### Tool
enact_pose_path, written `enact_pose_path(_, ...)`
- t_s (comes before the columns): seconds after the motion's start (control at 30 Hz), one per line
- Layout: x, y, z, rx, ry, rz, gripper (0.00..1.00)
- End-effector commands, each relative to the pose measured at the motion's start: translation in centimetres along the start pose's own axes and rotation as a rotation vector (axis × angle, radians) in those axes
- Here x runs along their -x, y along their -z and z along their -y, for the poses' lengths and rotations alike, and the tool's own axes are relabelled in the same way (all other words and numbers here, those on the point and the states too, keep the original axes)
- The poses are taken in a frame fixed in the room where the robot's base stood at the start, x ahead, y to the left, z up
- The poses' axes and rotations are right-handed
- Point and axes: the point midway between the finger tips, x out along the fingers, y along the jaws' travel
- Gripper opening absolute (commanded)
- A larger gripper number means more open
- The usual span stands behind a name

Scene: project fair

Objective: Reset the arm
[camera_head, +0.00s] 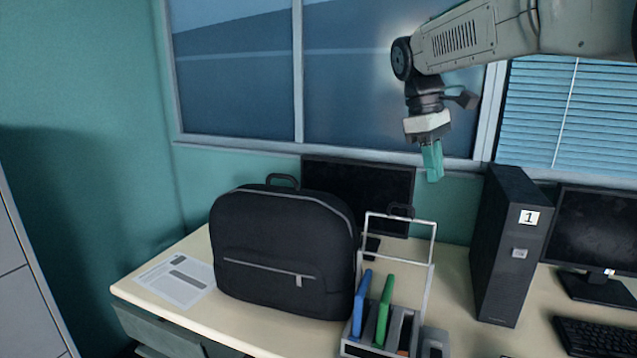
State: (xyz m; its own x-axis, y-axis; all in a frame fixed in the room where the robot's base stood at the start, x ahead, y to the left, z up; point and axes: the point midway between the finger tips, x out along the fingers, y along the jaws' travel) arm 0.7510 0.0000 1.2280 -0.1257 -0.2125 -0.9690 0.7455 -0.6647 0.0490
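My arm reaches in from the top right, with its end bent downward. My gripper (433,178) has teal fingers that point down, in front of the window and above the desk. The fingers appear close together with nothing visible between them. I cannot tell from this view whether they are fully shut. The gripper appears clear of the things on the desk.
A black backpack (283,250) stands on the desk (193,316). Beside it is an organizer (430,262) holding a blue item (362,305) and a green item (385,309). A black computer tower (505,245), monitors (597,235), a keyboard (597,337) and a paper (174,278) also occupy the desk.

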Motion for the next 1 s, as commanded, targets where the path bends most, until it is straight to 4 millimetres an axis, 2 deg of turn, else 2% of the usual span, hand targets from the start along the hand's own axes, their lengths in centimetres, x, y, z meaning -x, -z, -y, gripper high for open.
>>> enact_pose_path(0.03, 0.0, -2.2, 1.4, -0.049, -0.002, -0.023, 0.18)
enact_pose_path(0.27, -2.7, -10.1, 8.1, -0.297, 0.012, -0.12, 0.18)
enact_pose_path(0.37, -4.8, -13.1, 11.3, -0.407, 0.024, -0.162, 0.18)
enact_pose_path(0.5, -8.5, -16.6, 15.7, -0.562, 0.045, -0.219, 0.18)
enact_pose_path(0.7, -14.1, -19.8, 20.8, -0.748, 0.077, -0.286, 0.18)
enact_pose_path(0.8, -16.1, -20.5, 22.3, -0.806, 0.09, -0.305, 0.18)
enact_pose_path(1.0, -17.4, -20.8, 23.3, -0.847, 0.099, -0.317, 0.18)
